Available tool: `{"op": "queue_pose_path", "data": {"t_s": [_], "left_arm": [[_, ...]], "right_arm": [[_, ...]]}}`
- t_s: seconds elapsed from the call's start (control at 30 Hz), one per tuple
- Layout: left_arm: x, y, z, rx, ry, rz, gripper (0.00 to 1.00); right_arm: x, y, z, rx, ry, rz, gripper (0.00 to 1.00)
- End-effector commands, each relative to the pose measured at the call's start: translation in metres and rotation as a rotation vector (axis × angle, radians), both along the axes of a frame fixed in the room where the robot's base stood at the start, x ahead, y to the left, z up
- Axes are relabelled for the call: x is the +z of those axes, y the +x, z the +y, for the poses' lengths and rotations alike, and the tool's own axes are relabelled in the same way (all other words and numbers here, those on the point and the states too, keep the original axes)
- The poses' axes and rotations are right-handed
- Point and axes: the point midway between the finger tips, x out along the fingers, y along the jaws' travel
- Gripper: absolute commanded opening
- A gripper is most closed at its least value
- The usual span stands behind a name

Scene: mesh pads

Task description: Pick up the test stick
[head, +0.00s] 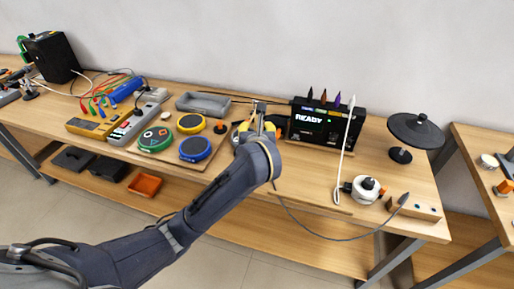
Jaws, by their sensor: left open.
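My left gripper (258,112) reaches in over the middle of the bench, near its back, and is open. Its fingers are small in the view, and I see nothing clearly held between them. A thin dark rod (235,97) lies along the back of the bench, running behind the gripper; it may be the test stick, but I cannot tell for sure. A slim white stick or cable (345,150) slants down in front of the black READY display (327,122). My right gripper is not in view.
Round pads in green (155,139), yellow (191,123) and blue (195,149) lie left of my arm. A grey tray (203,103) sits behind them. A black cymbal-like disc (416,130) stands at right. A cable loops below the front edge.

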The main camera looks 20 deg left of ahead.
Motion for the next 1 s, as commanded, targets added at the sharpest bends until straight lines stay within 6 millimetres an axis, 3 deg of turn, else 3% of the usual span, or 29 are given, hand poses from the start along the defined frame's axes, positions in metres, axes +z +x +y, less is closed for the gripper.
{"op": "queue_pose_path", "data": {"t_s": [0.33, 0.7, 1.0], "left_arm": [[-0.0019, 0.0039, 0.0012, 0.0, 0.0, 0.0, 0.41], [-0.0019, 0.0037, 0.0011, 0.0, 0.0, 0.0, 0.0], [-0.002, 0.0038, 0.0012, 0.0, 0.0, 0.0, 0.0]], "right_arm": [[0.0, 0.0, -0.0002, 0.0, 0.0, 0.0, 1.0], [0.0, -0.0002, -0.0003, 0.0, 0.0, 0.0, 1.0], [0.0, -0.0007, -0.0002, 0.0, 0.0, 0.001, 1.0]]}}
